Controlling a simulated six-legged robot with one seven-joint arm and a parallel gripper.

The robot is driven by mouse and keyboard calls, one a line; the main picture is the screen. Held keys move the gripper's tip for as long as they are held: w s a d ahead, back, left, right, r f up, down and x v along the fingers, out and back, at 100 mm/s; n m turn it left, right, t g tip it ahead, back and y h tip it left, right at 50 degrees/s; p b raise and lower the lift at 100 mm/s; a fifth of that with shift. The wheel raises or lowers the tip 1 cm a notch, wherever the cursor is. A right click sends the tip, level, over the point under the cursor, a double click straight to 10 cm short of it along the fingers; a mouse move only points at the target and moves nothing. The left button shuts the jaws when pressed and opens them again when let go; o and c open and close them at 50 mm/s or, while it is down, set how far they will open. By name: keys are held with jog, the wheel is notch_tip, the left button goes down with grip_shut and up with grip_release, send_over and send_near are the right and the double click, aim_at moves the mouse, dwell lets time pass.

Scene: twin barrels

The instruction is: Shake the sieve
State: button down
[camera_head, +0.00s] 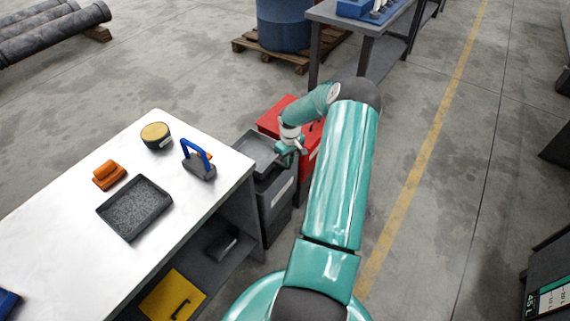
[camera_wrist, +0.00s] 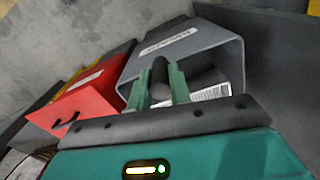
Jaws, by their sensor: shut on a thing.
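My gripper (camera_head: 287,152) is at the end of my outstretched arm, beside the bins past the table's right end. In the wrist view its green fingers (camera_wrist: 160,86) are shut on a dark, rounded handle (camera_wrist: 160,70). A shallow, square grey pan, which looks like the sieve (camera_head: 257,150), lies level at the top of a dark grey bin (camera_head: 277,198), just left of my gripper. The handle seems to belong to it, but the join is hidden. I cannot tell whether the sieve touches the bin's rim or what it holds.
A red bin (camera_head: 276,113) stands behind the grey one. The white table (camera_head: 55,232) carries a black tray (camera_head: 135,208) of grey grains, a blue-handled tool (camera_head: 199,162), an orange block (camera_head: 109,175) and a round yellow-topped tub (camera_head: 156,136).

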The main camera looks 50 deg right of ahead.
jog(key=shift+w+d+r, duration=0.1)
jog(key=shift+w+d, duration=0.05)
jog(key=shift+d, duration=1.4)
jog(key=c, duration=1.3)
grip_release()
jog(key=shift+d, duration=0.1)
notch_tip(320, 180, up, 14)
